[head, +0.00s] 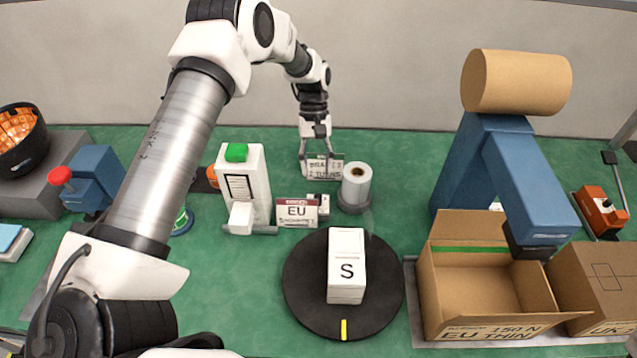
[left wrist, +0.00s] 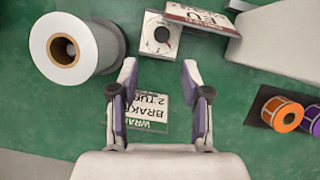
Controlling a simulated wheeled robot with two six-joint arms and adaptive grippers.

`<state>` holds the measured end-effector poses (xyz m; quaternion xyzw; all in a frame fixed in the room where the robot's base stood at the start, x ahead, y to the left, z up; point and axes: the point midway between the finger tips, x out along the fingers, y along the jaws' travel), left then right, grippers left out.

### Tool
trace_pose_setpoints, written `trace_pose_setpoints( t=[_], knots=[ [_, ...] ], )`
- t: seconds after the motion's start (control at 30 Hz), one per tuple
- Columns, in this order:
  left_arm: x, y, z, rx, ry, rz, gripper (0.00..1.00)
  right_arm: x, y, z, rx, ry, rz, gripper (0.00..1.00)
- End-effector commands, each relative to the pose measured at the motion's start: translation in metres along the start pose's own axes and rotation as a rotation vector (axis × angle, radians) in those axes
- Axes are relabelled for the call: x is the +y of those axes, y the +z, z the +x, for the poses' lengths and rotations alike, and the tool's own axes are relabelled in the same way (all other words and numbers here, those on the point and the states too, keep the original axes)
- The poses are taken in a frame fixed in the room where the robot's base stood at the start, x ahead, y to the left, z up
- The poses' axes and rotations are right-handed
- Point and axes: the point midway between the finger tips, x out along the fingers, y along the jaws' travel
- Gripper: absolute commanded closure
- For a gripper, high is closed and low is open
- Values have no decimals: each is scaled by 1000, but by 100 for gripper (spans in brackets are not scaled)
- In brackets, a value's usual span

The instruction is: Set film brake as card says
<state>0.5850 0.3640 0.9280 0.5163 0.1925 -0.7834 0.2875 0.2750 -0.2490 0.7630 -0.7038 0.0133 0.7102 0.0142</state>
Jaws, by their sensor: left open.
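The film roll (head: 357,183) stands upright on a dark round base at the back of the table; it also shows in the left wrist view (left wrist: 65,48). Beside it is a small white unit with a dark knob and a dial marking (left wrist: 160,38), partly hidden behind the EU sign in the head view (head: 318,200); its setting is too small to read. A card with "BRAKE" and "2 TURNS" lettering (left wrist: 152,110) appears between my left gripper's fingers, upside down in the wrist view. My left gripper (head: 317,168) is open and empty, pointing down over the card. The right gripper is out of view.
The EU sign (head: 297,213) stands in front of the dial unit, beside a white machine with a green button (head: 255,185). A white S box (head: 346,265) sits on a black turntable (head: 300,300). An open carton (head: 480,280) stands right, under a blue arm.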

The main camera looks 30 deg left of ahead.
Motion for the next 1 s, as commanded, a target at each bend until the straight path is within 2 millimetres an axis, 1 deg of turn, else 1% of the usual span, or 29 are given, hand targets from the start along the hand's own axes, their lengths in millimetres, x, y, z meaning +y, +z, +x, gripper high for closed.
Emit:
trace_pose_setpoints(
  t=[0.07, 0.13, 0.3, 0.43, 0.53, 0.7, 0.73, 0.77, 0.8, 0.83, 0.87, 1.0],
  knots=[
    [0, 2, 6, -2, -2, 0, 52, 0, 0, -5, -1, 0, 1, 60],
    [0, 2, 16, -2, -3, -1, 52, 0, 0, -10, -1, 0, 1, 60],
    [-1, 3, 49, -3, -3, 0, 52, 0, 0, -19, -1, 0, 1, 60],
    [0, 2, 69, -2, -3, 0, 52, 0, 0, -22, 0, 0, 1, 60],
    [0, 1, 74, -1, -1, 0, 52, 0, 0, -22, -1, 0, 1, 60],
    [0, 1, 75, 0, -1, 1, 52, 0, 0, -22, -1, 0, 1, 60],
    [0, 1, 75, 0, -1, 1, 56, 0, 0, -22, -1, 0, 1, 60],
    [0, 1, 75, 0, -1, 1, 67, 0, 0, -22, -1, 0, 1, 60],
    [0, 1, 75, 0, -1, 1, 81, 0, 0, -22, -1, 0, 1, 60],
    [0, 1, 75, 0, -1, 0, 91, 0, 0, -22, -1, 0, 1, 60],
    [0, 1, 75, 0, -1, 0, 100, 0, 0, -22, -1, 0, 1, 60],
    [0, 1, 75, 0, -1, 0, 100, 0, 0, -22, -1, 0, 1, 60]
  ],
)
